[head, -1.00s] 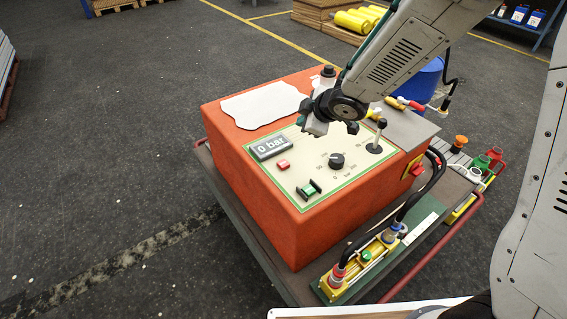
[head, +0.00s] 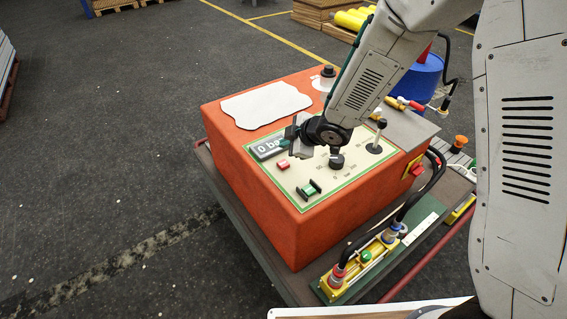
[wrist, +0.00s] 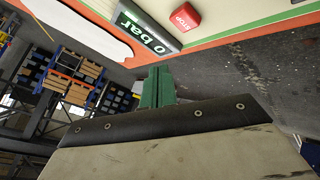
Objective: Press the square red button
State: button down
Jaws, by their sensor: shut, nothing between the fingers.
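The square red button (head: 283,165) sits on the pale control panel of the orange box, just below the "0 bar" display (head: 268,148). In the wrist view the red button (wrist: 186,17) reads "STOP" and lies beside the display (wrist: 146,33). My gripper (head: 292,133) is over the panel's upper left part, behind and to the right of the button in the head view, covering part of the display. Its green fingers (wrist: 157,87) are shut with nothing between them. They appear apart from the button.
A white sheet (head: 265,104) lies on the box top. Hoses and a yellow valve block (head: 360,258) stand at the front right. Open floor lies left.

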aim_at(286, 165)
jog(key=shift+f, duration=2.45)
jog(key=shift+f, duration=0.15)
jog(key=shift+f, duration=0.3)
jog(key=shift+f, duration=0.5)
dwell(0.6)
dwell(0.3)
jog(key=shift+r, duration=0.95)
jog(key=shift+r, duration=2.5)
